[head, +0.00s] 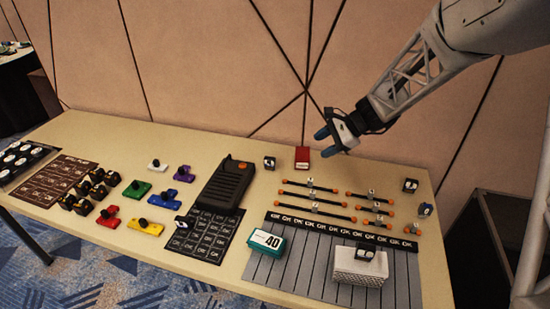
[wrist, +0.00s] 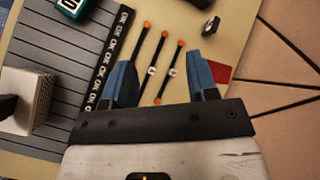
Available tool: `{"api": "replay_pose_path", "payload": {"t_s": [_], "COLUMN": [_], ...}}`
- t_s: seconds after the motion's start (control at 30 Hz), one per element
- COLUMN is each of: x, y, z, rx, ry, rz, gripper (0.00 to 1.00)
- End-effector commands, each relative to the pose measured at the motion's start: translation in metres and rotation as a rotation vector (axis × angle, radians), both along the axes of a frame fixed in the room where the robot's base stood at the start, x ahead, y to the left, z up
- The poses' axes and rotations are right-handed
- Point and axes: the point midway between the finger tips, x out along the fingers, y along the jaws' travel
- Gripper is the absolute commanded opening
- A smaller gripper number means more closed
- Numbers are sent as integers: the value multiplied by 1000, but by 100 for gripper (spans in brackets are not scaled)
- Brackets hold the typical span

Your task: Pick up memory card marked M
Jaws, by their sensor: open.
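My gripper (head: 325,142) is open and empty, held above the back of the table near a red box (head: 302,157). In the wrist view its two blue fingers (wrist: 158,60) are spread over thin black rods with orange ends. Small dark pieces with white faces stand on the table: one left of the red box (head: 269,163), one at the back right (head: 410,185) and one at the right edge (head: 425,209). Smaller white tags (head: 371,193) sit on the rods (head: 312,199). The marks are too small to read, so I cannot tell which is the card marked M.
A striped grey mat (head: 310,268) holds a green-and-white box marked 40 (head: 267,241) and a white block (head: 359,266). Left are a black handheld device (head: 228,185), a dark card grid (head: 205,236) and several coloured pieces (head: 137,188). The wall is close behind.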

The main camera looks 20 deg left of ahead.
Motion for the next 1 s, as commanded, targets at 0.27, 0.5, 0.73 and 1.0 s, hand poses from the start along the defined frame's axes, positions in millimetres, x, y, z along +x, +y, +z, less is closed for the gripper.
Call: {"api": "replay_pose_path", "payload": {"t_s": [0.27, 0.5, 0.73, 1.0], "x": [50, 87, 120, 147], "y": [42, 77, 109, 139], "z": [-49, -95, -144, -195], "rx": [92, 167, 234, 298], "ry": [131, 244, 355, 460], "rz": [-107, -201, -293, -381], "gripper": [53, 53, 53, 53]}}
